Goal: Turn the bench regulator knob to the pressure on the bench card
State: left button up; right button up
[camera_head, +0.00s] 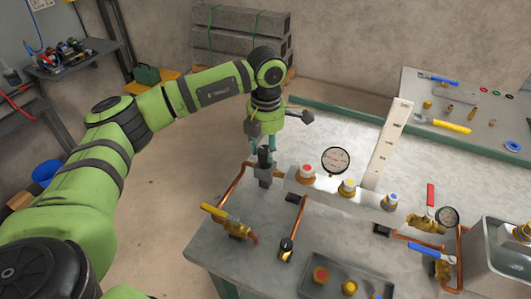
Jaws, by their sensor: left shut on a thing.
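My left gripper (263,148) reaches down from above at the far left part of the bench (215,250). It is shut on the black upright knob (264,157) of a grey regulator block (264,176), with teal fingers on either side. A round white dial gauge (335,160) stands right of it, behind a pale manifold; its reading is too small to tell. A tall white card-like strip (388,142) with small dark marks stands tilted further right; its marks are not legible. My right gripper is not in view.
Red, yellow and blue capped fittings line the manifold (325,184). A yellow-handled valve (237,228), copper pipes and a tray (335,268) lie nearer.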

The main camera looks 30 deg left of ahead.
pick_arm(q)
jog(key=m+b, duration=0.1)
jog(key=m, duration=0.1)
jog(key=m+b, duration=0.1)
jog(key=shift+s+f+m, duration=0.2)
jog(key=shift+f+m, duration=0.2)
jog(key=m+b, duration=0.2)
jog(key=m, duration=0.1)
jog(key=shift+a+m, duration=0.1)
jog(key=shift+m, duration=0.2)
jog(key=m+b, duration=0.1)
jog(key=m, duration=0.2)
jog(key=shift+r+m, duration=0.1)
jog(key=shift+m, duration=0.2)
jog(key=shift+w+r+m+b, duration=0.15)
jog(key=shift+m+b, duration=0.35)
jog(key=shift+m, duration=1.4)
jog(key=shift+a, duration=0.1)
jog(key=o, duration=1.1)
jog(key=shift+o, duration=0.2)
jog(key=shift+a+h, duration=0.1)
jog(key=shift+h, duration=0.2)
jog(key=shift+r, duration=0.1)
